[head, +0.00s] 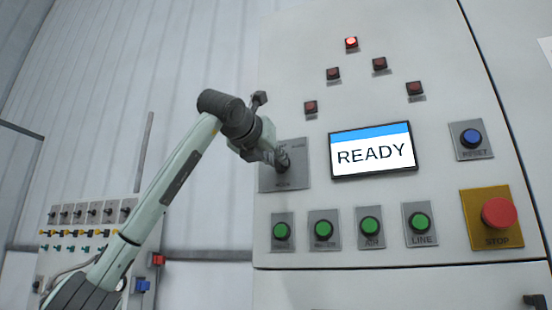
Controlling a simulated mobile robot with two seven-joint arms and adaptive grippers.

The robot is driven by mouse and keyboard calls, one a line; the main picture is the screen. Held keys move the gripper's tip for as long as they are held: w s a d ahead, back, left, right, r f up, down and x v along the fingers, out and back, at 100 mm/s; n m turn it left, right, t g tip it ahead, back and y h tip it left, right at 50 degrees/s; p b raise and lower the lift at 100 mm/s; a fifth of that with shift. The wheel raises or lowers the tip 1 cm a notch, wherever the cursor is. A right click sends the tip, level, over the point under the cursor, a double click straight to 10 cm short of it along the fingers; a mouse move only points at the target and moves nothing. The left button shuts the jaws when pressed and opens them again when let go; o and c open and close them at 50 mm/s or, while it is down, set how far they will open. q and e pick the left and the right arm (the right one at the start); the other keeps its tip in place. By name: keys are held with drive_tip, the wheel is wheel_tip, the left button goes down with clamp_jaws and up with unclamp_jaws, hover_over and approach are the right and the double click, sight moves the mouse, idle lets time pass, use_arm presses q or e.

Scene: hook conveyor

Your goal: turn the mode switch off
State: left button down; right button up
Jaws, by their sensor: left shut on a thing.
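The mode switch is a dark knob (284,163) on a grey square plate (296,180) on the white cabinet's front, left of the screen. My left gripper (277,158) is at this plate and is shut on the knob. The gripper and wrist cover much of the knob and the plate's left part, so the knob's exact angle cannot be told. My right gripper is not in view.
A screen (372,151) reads READY. Several green buttons (370,226) sit below, a blue RESET button (471,138) and a red STOP button (499,213) at right. A lit red lamp (351,43) is above. A switch panel (88,212) stands behind my arm.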

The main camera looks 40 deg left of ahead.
use_arm(q)
drive_tip(key=c, duration=1.5)
unclamp_jaws()
drive_tip(key=shift+c, duration=0.2)
drive_tip(key=shift+s, duration=0.1)
drive_tip(key=v, duration=1.2)
drive_tip(key=shift+f, duration=0.15)
